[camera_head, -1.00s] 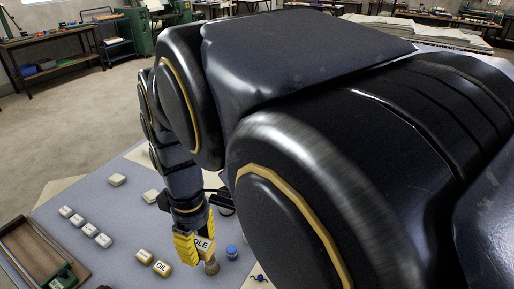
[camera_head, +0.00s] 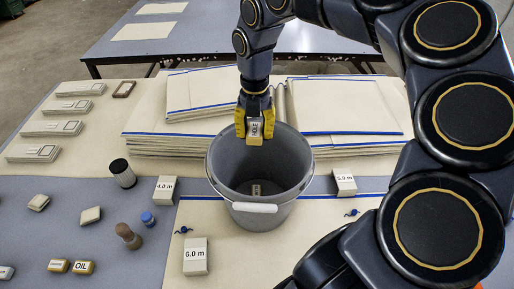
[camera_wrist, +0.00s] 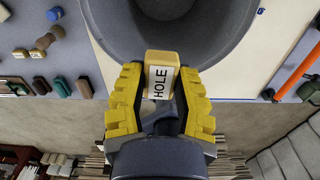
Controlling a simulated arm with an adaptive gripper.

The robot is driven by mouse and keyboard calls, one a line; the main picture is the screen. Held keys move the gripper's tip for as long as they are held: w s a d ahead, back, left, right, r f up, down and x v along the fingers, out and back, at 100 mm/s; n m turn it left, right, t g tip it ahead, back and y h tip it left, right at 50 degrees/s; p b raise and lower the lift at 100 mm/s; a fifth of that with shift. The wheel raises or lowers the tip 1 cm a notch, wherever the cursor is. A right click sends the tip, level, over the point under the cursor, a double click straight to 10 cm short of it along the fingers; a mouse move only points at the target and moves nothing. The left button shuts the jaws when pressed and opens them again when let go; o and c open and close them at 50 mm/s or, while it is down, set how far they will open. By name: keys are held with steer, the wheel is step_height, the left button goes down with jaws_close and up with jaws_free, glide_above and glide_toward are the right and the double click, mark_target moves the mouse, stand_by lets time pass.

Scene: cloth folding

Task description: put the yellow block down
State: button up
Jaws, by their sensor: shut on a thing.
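The yellow block (camera_head: 254,142), with a white label, is between the yellow fingers of my gripper (camera_head: 255,122). The bucket (camera_wrist: 213,49) also shows beyond the block in the wrist view.
Stacks of cream cloth with blue edges (camera_head: 346,104) stand behind the bucket. Blocks marked 4.0 m (camera_head: 165,189), 5.0 m (camera_head: 345,184) and 6.0 m (camera_head: 195,257) surround it. A dark cylinder (camera_head: 122,174) and an OIL block (camera_head: 82,268) are at left.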

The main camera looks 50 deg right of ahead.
steer(key=shift+n, duration=0.4)
steer(key=shift+s+d+f, duration=0.2)
steer(key=shift+d+f, duration=0.1)
steer(key=shift+f, duration=4.75)
steer(key=shift+s+d+f, duration=0.15)
steer(key=shift+d+f, duration=0.2)
steer(key=shift+f, duration=4.7)
steer(key=shift+s+d+f, duration=0.2)
steer(key=shift+d+f, duration=0.1)
steer(key=shift+f, duration=4.75)
steer(key=shift+f, duration=0.2)
steer(key=o, duration=0.8)
steer(key=shift+r, duration=0.1)
step_height(320, 180, up, 12)
steer(key=shift+r, duration=0.1)
